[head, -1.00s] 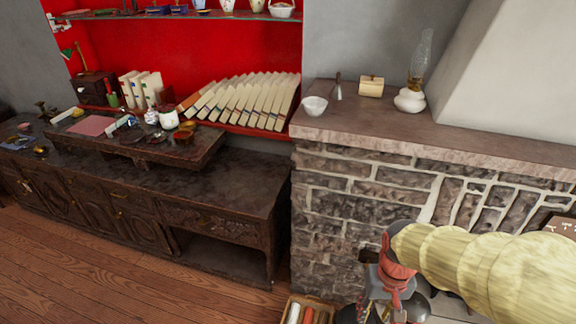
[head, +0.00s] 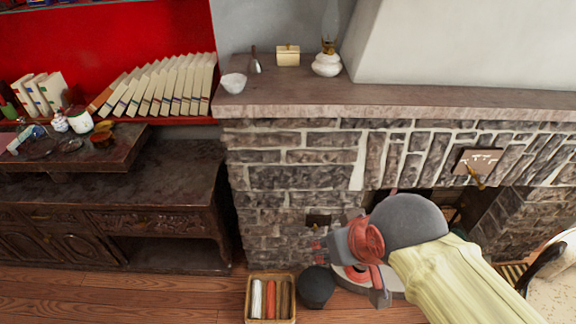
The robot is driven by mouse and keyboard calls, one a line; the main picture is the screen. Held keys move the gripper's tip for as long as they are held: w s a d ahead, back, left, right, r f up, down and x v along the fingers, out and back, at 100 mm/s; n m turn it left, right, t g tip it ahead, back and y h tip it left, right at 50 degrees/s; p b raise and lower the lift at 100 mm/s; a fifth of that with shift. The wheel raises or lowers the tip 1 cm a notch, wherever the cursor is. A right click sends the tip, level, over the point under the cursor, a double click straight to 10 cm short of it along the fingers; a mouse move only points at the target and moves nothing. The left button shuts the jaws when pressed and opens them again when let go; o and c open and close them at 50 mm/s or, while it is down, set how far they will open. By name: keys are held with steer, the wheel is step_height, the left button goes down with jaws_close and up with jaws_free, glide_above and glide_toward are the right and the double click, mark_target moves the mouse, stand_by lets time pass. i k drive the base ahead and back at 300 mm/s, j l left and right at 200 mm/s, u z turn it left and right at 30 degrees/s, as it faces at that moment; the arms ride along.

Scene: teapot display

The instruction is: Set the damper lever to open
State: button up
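A brown plate with pale markings (head: 480,160) is on the stone fireplace front at the right, above the firebox opening. A small brass lever (head: 477,179) hangs at its lower edge and looks like the damper lever. The markings are too small to read. My gripper (head: 350,262), grey and red, is low in front of the fireplace, left of the plate and below it. It is apart from the lever. My arm hides part of the firebox, and the fingers are too unclear to tell open from shut.
A stone mantel (head: 290,100) holds a white bowl (head: 233,83), a small box and an oil lamp (head: 327,62). A small dark plate (head: 318,220) is on the stonework near my gripper. A basket (head: 270,316) and a dark round pot (head: 316,286) stand on the floor.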

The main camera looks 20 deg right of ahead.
mark_target(473, 173)
steer(key=z, duration=1.85)
